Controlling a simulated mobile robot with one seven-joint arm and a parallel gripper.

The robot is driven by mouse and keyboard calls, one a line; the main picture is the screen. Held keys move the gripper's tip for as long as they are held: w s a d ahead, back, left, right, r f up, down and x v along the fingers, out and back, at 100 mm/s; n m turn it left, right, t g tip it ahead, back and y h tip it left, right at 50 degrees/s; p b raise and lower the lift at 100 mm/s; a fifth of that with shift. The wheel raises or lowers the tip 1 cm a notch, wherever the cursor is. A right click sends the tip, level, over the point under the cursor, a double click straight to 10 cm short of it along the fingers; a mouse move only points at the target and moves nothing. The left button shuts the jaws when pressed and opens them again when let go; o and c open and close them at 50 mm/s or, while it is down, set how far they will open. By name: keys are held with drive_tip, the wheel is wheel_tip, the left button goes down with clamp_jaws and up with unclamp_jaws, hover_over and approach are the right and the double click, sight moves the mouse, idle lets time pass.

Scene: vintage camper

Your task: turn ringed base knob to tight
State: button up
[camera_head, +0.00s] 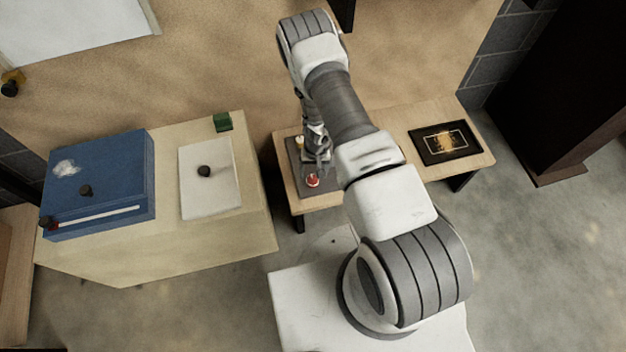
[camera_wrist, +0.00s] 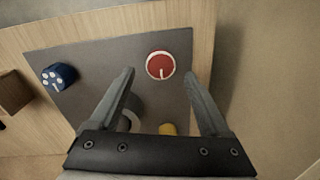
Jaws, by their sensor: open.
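A dark grey panel (camera_head: 293,165) lies on a low wooden table; it fills much of the wrist view (camera_wrist: 85,50). On it are a red knob (camera_wrist: 160,65) with a white pointer line, a blue knob (camera_wrist: 58,76) with white dots, and a yellow piece (camera_wrist: 167,129). A pale grey round piece (camera_wrist: 134,117) is partly hidden behind my left finger and palm; I cannot tell whether it is the ringed base knob. My gripper (camera_wrist: 159,74) is open above the panel, its fingertips either side of the red knob in the picture. No grip shows.
The low table (camera_head: 478,152) also bears a black framed picture (camera_head: 445,143) at right. To the left stands a larger table (camera_head: 245,215) with a blue box (camera_head: 115,170), a white board with a dark knob (camera_head: 204,171) and a green block (camera_head: 222,122).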

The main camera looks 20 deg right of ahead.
sight(313, 179)
drive_tip(key=shift+a+f+b, duration=0.1)
drive_tip(key=shift+f+b, duration=0.3)
drive_tip(key=shift+f, duration=1.75)
drive_tip(key=shift+c, duration=0.3)
clamp_jaws()
